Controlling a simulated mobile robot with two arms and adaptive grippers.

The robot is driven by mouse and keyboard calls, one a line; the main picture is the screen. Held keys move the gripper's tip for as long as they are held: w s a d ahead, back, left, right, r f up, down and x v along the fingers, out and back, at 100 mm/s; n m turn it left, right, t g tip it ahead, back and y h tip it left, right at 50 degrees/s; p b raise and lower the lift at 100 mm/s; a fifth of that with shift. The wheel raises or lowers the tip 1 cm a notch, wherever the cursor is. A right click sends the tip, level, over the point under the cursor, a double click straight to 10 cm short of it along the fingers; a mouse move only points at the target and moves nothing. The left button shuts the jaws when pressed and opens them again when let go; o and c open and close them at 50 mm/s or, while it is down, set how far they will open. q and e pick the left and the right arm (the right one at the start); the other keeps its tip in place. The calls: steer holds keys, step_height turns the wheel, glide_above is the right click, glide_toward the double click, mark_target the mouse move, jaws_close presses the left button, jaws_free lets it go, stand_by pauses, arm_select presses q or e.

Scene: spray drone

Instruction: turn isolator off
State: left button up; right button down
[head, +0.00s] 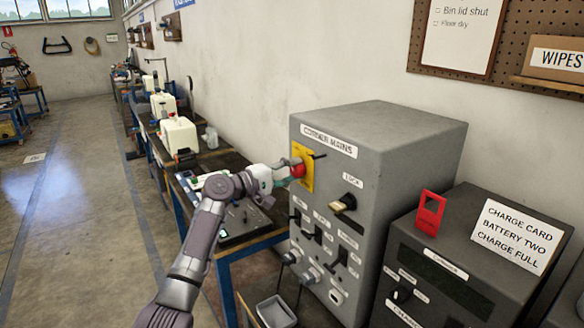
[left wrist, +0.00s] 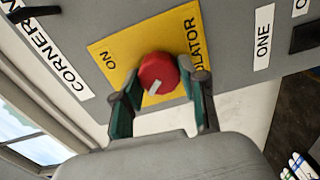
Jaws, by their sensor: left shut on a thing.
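The isolator is a round red knob (head: 298,170) on a yellow plate (head: 308,182), on the front of the grey "CORNER MAINS" cabinet (head: 360,190). My left gripper (head: 284,173) reaches it from the left and is shut on the knob. In the left wrist view, the two fingers of the left gripper (left wrist: 161,88) sit on either side of the red knob (left wrist: 158,70). A white mark shows on the knob's lower part there. "ON" reads at the upper left of the yellow plate (left wrist: 118,52); no "OFF" word is visible. My right gripper is not in view.
A charger box (head: 450,265) with a red tag (head: 430,212) stands right of the cabinet.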

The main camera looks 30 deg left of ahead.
arm_select(q)
steer(key=shift+r+n, duration=0.1)
steer(key=shift+n, duration=0.4)
steer(key=o, duration=1)
steer(key=shift+a, duration=0.1)
steer(key=shift+o, duration=0.7)
steer(key=v, duration=1.2)
